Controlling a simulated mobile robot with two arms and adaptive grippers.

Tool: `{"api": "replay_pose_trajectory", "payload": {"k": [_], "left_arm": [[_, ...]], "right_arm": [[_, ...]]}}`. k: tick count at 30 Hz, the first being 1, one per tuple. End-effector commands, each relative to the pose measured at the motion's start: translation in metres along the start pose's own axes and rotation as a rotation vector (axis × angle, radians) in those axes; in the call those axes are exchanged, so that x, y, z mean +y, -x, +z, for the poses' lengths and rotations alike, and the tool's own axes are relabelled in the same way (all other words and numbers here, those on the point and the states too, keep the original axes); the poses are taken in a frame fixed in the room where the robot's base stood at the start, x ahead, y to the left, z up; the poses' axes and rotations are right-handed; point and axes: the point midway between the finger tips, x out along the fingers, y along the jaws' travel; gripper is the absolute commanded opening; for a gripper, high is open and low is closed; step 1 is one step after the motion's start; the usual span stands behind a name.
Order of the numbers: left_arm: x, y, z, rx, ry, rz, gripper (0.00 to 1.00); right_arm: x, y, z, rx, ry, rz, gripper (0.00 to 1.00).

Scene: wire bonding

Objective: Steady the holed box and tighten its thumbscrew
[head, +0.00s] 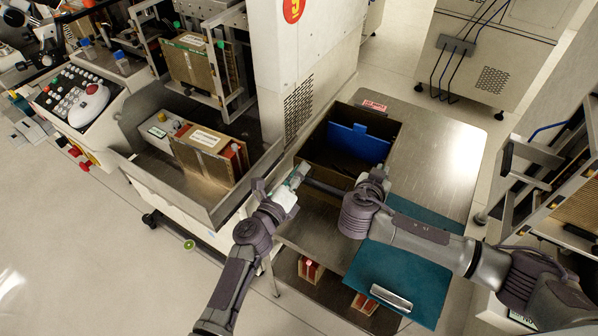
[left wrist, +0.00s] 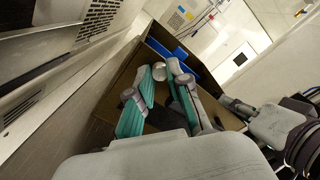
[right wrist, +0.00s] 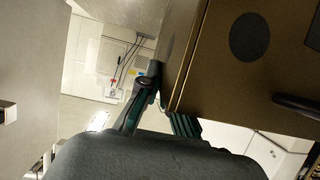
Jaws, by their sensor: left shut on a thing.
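The holed box (head: 316,146) is a brown, open-topped box with a blue panel (head: 357,143) inside, standing on the metal table. My left gripper (head: 296,178) is at its near left corner. In the left wrist view its green-padded fingers (left wrist: 163,100) are closed around what looks like the box's wall. A small pale round piece (left wrist: 157,72) shows by the fingertips; I cannot tell if it is the thumbscrew. My right gripper (right wrist: 158,105) is at the box's near right side, fingers apart at a box edge. A dark round hole (right wrist: 249,37) shows on the box face.
The steel table top (head: 440,150) is clear to the right of the box. A white machine column (head: 300,60) stands close behind the box's left side. A tray with brown cartons (head: 210,150) is at left.

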Motion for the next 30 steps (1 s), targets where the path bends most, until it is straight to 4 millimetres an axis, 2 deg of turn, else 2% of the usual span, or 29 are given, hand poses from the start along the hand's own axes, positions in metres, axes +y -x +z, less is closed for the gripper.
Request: {"api": "replay_pose_trajectory", "payload": {"k": [6, 13, 14, 18, 26, 30], "left_arm": [[0.0008, 0.0002, 0.0001, -0.001, -0.124, 0.002, 0.0], [0.0011, 0.0003, 0.0002, -0.001, -0.127, 0.002, 0.0], [0.0011, 0.0003, 0.0002, -0.001, -0.127, 0.002, 0.21], [0.001, 0.0003, 0.0001, 0.0, -0.127, 0.002, 0.43], [0.0007, 0.0004, 0.0, 0.0, -0.126, 0.001, 0.43], [0.0018, 0.0087, -0.0004, 0.0, -0.128, 0.003, 0.43]], "right_arm": [[0.0003, 0.0002, 0.0008, -0.001, 0.001, 0.001, 0.0], [0.0004, 0.0001, 0.0008, -0.001, 0.001, 0.001, 0.0], [0.0004, 0.0001, 0.0008, -0.001, 0.001, 0.001, 0.0], [0.0004, 0.0001, 0.0008, -0.001, 0.001, 0.001, 0.0], [0.0004, 0.0001, 0.0008, -0.001, 0.001, 0.001, 0.0], [0.0004, 0.0001, 0.0008, -0.001, 0.001, 0.001, 0.0]]}}
